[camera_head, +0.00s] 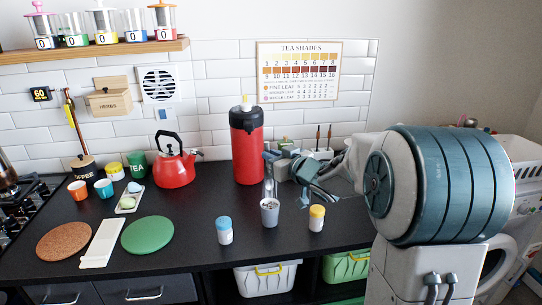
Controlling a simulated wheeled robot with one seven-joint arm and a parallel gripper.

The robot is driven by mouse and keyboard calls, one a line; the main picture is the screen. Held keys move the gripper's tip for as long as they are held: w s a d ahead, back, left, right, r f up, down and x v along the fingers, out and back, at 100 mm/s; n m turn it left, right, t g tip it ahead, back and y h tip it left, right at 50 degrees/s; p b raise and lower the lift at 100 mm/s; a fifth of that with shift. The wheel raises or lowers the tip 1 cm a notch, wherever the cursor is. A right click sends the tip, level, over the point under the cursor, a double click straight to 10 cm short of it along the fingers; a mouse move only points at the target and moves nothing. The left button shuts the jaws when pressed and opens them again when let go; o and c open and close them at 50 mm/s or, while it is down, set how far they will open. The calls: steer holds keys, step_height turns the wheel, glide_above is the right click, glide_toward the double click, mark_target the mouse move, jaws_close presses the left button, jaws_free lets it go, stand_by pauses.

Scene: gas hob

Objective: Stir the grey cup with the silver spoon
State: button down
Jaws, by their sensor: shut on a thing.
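The grey cup (270,213) stands upright on the dark counter, right of centre. The silver spoon (268,188) is roughly upright above the cup, its lower end reaching the cup's mouth. How deep it goes inside is hidden. My gripper (272,158) reaches in from the right above the cup and is shut on the upper part of the spoon. The fingertips are small and partly blend with the things behind them.
A blue-capped jar (224,231) stands left of the cup and a yellow-capped jar (316,218) right of it. A tall red dispenser (246,148) stands behind. A red kettle (174,168), green mat (148,235) and cork mat (64,241) lie further left.

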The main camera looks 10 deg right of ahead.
steer(key=b, duration=0.4)
glide_above(271, 185)
steer(key=shift+f, duration=2.25)
steer(key=shift+s+d+f+b, duration=0.1)
steer(key=shift+s+f+b, duration=0.15)
steer(key=shift+f+b, duration=0.6)
steer(key=shift+s+f+b, duration=0.25)
steer(key=shift+f+b, duration=0.25)
steer(key=shift+f, duration=0.6)
steer(key=shift+s+d+f+b, duration=0.1)
steer(key=shift+s+f+b, duration=0.15)
steer(key=shift+f+b, duration=0.6)
steer(key=shift+f, duration=0.15)
steer(key=shift+w+p, duration=0.1)
steer(key=shift+p, duration=0.25)
steer(key=shift+w, duration=0.25)
steer(key=shift+s+r+p, duration=0.25)
steer(key=shift+s+p, duration=0.45)
steer(key=shift+p, duration=0.7)
steer(key=shift+w+f+p, duration=0.3)
steer(key=shift+w, duration=0.45)
steer(key=shift+s+r, duration=0.1)
steer(key=shift+s, duration=0.3)
